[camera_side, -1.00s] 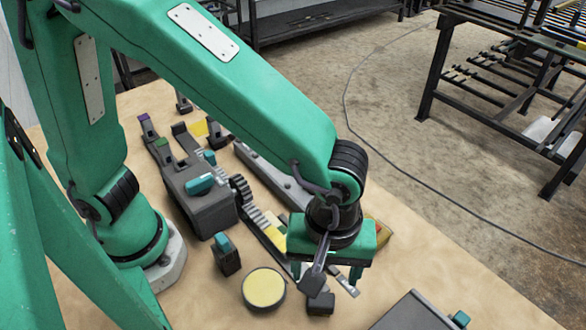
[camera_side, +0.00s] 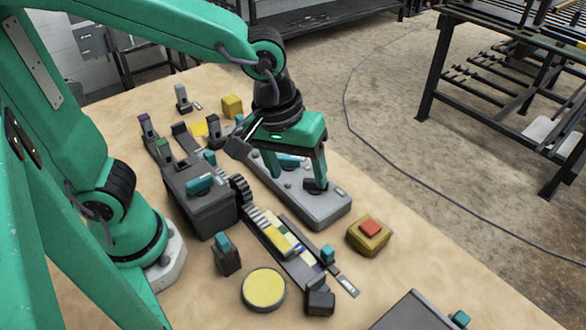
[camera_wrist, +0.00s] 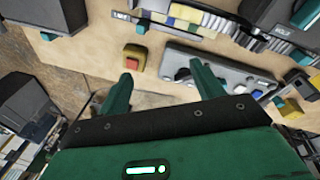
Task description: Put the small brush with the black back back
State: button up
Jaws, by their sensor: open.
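I cannot pick out the small brush with the black back for certain in either view. My gripper (camera_side: 298,168) is open over the long grey panel (camera_side: 325,209) in the side view; whether a fingertip touches it is unclear. The wrist view shows its two fingers (camera_wrist: 160,78) apart, with no object seen held between them. Beyond them lies the grey panel (camera_wrist: 222,66) with a dark round piece (camera_wrist: 183,74). A dark block with a teal top (camera_side: 227,257) stands near the round yellow-topped disc (camera_side: 263,288).
A yellow box with a red button (camera_side: 369,231) stands right of the panel. The grey box (camera_side: 203,207) and toothed track (camera_side: 262,226) lie left of it. A yellow cube (camera_side: 232,105) is farther back. Bare tabletop lies around the button box.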

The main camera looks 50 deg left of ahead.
jog(key=s+a+r+m+t, duration=0.1)
jog(key=s+a+r+m, duration=0.1)
jog(key=a, duration=0.6)
jog(key=s+a+r+m+t+y, duration=0.1)
jog(key=s+a+r+m+t, duration=0.1)
jog(key=a, duration=0.6)
jog(key=shift+s+a+r+m+t, duration=0.15)
jog(key=shift+r+m+t, duration=0.15)
jog(key=shift+m, duration=0.3)
